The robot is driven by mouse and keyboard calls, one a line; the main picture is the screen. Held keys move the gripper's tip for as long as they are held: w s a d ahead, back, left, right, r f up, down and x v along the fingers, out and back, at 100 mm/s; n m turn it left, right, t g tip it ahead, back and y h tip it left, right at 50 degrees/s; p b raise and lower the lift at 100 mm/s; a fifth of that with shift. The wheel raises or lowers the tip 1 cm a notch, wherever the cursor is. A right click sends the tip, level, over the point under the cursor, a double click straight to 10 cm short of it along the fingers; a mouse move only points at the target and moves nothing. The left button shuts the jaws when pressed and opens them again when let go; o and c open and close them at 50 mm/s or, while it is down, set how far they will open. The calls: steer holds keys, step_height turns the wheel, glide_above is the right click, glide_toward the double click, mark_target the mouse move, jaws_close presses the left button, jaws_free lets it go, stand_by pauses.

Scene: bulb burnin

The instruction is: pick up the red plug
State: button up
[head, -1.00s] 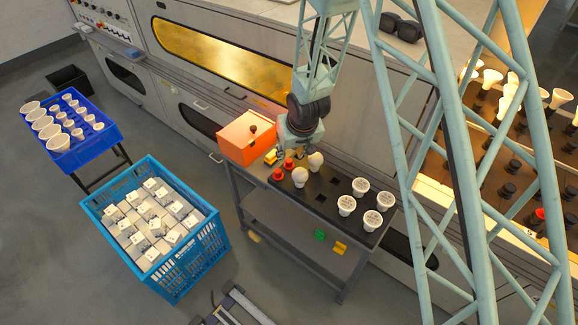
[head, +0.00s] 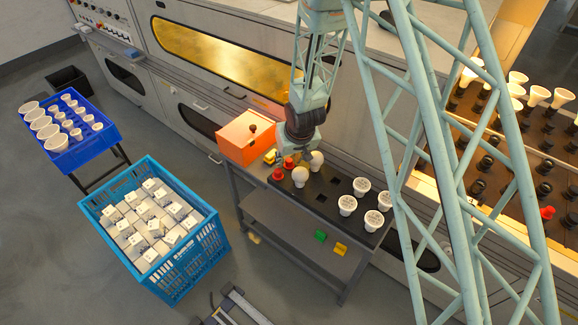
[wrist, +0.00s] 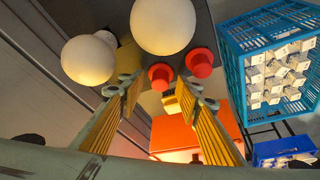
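Two red plugs stand close together at the left end of the dark bench top, one in front (head: 277,174) and one behind (head: 288,162). In the wrist view one red plug (wrist: 160,76) shows between the fingertips and the other (wrist: 199,62) lies just beyond the right fingertip. My gripper (wrist: 160,92) is open, with its two yellow-padded fingers apart and nothing held. In the head view my gripper (head: 299,148) hangs over the back edge of the bench, right beside the rear plug; its fingertips are mostly hidden there.
White bulbs (head: 300,177) stand right beside the plugs. More bulbs (head: 348,205) stand further right on the bench (head: 330,180). An orange box (head: 246,140) and yellow pieces (head: 270,156) are to the left. A blue crate (head: 170,275) stands on the floor. Another red piece (head: 547,213) sits on the right rack.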

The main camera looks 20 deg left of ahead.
mark_target(290, 161)
stand_by(0.5)
steer(key=c, duration=0.9)
steer(key=shift+o, duration=0.2)
steer(key=shift+r, duration=0.2)
step_height(290, 161, up, 10)
steer(key=p, duration=0.5)
steer(key=shift+f, duration=0.2)
steer(key=shift+d, duration=0.15)
